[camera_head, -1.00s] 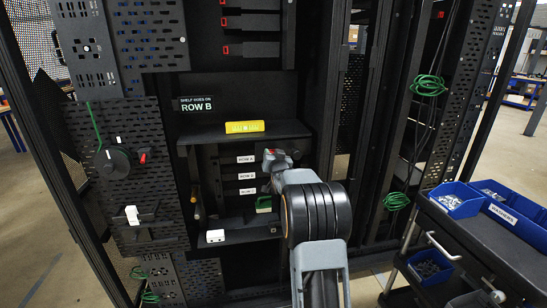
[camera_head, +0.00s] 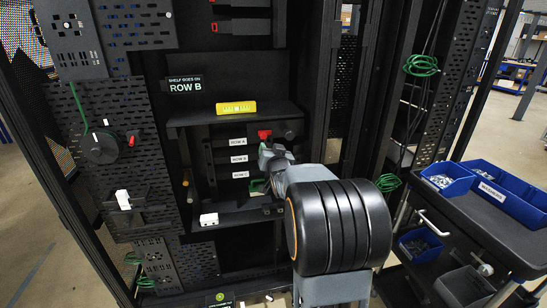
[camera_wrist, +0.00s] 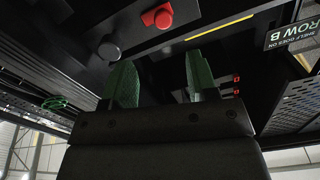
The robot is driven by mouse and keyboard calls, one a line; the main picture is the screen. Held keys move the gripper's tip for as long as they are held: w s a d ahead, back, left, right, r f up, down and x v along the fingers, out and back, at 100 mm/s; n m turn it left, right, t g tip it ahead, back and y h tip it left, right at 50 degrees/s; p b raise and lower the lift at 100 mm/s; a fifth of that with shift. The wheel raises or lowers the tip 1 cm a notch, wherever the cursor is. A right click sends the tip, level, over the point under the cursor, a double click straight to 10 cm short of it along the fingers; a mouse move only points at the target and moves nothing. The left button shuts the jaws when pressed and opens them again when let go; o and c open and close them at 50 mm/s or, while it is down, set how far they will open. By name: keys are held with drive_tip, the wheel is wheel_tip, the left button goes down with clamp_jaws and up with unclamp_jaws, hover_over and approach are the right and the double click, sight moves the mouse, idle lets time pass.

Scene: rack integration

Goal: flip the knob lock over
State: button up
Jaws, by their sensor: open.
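A small red block-shaped piece (camera_head: 264,134) and a dark round knob (camera_head: 290,134) sit side by side under the yellow-marked shelf. I cannot tell for sure which part is the knob lock. In the wrist view the red piece (camera_wrist: 157,16) and the round knob (camera_wrist: 108,52) show beyond my fingertips. My gripper (camera_wrist: 162,78) is open, with two green fingers apart and nothing between them. In the head view its wrist is just below the red piece, and the fingertips are hidden or too small to make out. No contact shows.
A dial with a red lever (camera_head: 101,146) is on the perforated panel at left. A yellow level (camera_head: 236,107) lies on the shelf. A cart with blue bins (camera_head: 447,179) stands at right.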

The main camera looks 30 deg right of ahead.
drive_tip(key=shift+v, duration=1.35)
drive_tip(key=s+a+f+n+g+y+p, duration=0.15)
drive_tip(key=s+a+f+g, duration=0.25)
drive_tip(key=s+f+g, duration=0.55)
drive_tip(key=s+a+r+n+g+y+p, duration=0.2)
drive_tip(key=s+a, duration=0.4)
drive_tip(key=a, duration=0.3)
drive_tip(key=s+a+r+n+g+y+p, duration=0.1)
drive_tip(key=s+a+r+n+y+p, duration=0.2)
drive_tip(key=s+a, duration=0.4)
drive_tip(key=shift+a+r+n+g+p, duration=0.4)
drive_tip(key=shift+a+p, duration=0.3)
drive_tip(key=shift+a, duration=0.9)
